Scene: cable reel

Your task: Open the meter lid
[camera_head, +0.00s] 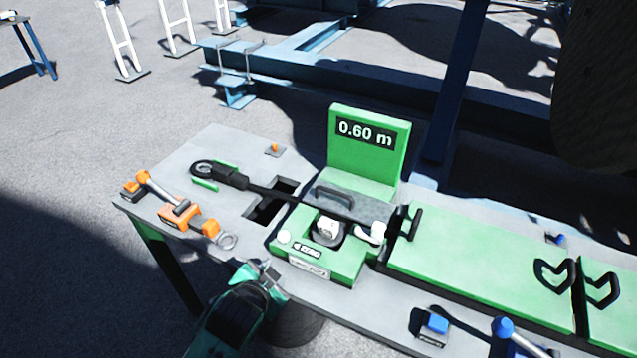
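The green meter (352,268) stands on the grey table, with a display panel (368,140) reading "0.60 m" behind it. Its grey lid (368,205) bears a dark handle (334,193) and lies behind the exposed round wheel (328,231). I cannot tell the lid's exact angle. My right gripper is out of view.
Orange clamp tools (179,214) lie at the table's left end. A rectangular opening (271,205) is left of the meter. Long green covers (480,262) with black handles fill the right side. Blue-handled items (434,325) are at the front right. A blue steel frame stands behind.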

